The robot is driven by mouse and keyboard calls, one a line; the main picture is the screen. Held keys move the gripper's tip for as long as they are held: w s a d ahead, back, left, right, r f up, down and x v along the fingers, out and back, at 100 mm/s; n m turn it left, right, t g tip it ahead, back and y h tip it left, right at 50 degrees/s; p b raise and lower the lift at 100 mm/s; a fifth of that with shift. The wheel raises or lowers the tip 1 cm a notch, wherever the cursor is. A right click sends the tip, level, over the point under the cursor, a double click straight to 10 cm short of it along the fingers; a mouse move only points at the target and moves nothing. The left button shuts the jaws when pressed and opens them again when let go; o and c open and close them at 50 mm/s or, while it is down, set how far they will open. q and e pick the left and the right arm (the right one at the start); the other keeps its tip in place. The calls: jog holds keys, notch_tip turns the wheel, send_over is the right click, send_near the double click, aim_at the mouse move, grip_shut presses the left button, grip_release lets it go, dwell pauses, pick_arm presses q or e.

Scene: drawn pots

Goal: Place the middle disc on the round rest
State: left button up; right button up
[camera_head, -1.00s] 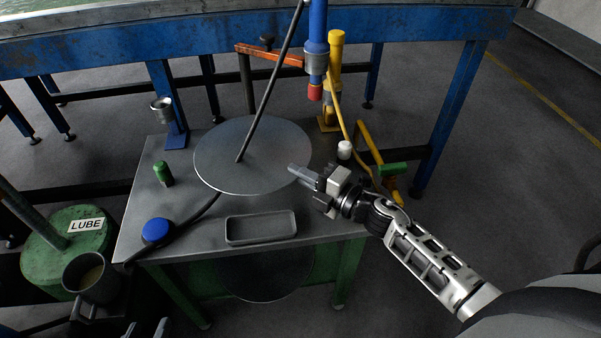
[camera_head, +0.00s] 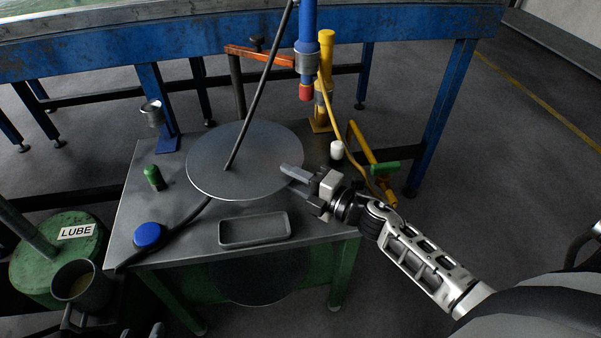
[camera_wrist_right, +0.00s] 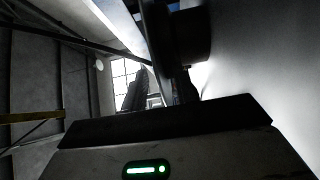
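A large thin grey disc (camera_head: 215,165) lies level over the metal table (camera_head: 135,215) and covers most of its back half. A slanting black rod ends on or in front of it near its middle. My right gripper (camera_head: 293,175) is at the disc's right rim, with one finger on the upper face; the other finger is largely hidden. In the right wrist view a broad pale grey face (camera_wrist_right: 260,70) fills the right side. My left gripper (camera_head: 144,331) shows only as two separated tips at the bottom edge, empty. Another disc (camera_head: 260,285) shows in shadow under the table. I cannot make out a round rest.
A grey tray (camera_head: 255,242), a blue button (camera_head: 148,235) and a green bottle (camera_head: 153,177) stand on the table. A blue tool (camera_head: 307,40) hangs behind the disc near a yellow post (camera_head: 325,70). A mug (camera_head: 80,285) and green drum (camera_head: 55,250) are at left.

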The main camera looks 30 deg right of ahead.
pick_arm(q)
jog(key=shift+s+f, duration=0.15)
jog(key=shift+s, duration=0.05)
jog(key=shift+w+d, duration=0.1)
jog(key=shift+w, duration=0.05)
pick_arm(e)
jog(key=v, duration=1.6)
jog(key=shift+w, duration=0.1)
